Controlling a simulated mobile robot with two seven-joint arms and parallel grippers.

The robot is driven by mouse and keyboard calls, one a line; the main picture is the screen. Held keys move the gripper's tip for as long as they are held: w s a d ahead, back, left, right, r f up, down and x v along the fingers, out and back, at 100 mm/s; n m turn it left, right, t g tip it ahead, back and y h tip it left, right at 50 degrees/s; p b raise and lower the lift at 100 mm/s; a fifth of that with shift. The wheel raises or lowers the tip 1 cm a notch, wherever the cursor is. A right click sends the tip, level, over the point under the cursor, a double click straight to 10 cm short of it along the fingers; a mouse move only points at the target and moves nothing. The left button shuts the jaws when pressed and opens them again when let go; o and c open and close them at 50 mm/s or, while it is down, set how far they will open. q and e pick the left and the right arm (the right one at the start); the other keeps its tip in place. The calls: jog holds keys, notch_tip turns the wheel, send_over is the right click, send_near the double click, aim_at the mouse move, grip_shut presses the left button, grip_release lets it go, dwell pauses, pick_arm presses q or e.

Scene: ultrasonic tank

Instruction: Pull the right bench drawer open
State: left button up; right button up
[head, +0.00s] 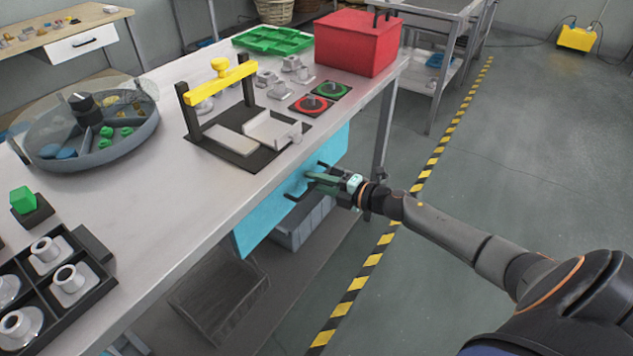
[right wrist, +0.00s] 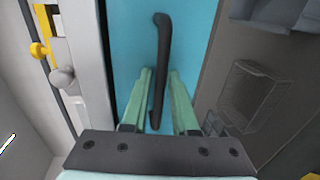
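The right bench drawer shows as a blue front (head: 262,222) under the bench top in the head view. It fills the middle of the right wrist view (right wrist: 195,40). A dark bar handle (right wrist: 162,50) is on the blue front; its ends stick out past the gripper in the head view (head: 291,197). My right gripper (head: 310,178) is at the handle. In the right wrist view its two green fingers (right wrist: 160,75) stand apart, one on each side of the bar, with a small gap visible on both sides. My left gripper is not in view.
The bench top (head: 190,205) holds a red box (head: 350,45), a round divided tray (head: 95,155), a yellow-handled fixture (head: 218,70) and a dark rack of parts (head: 90,295). A grey bin (head: 305,228) stands on the lower shelf.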

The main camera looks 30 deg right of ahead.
grip_shut()
dwell(1.4)
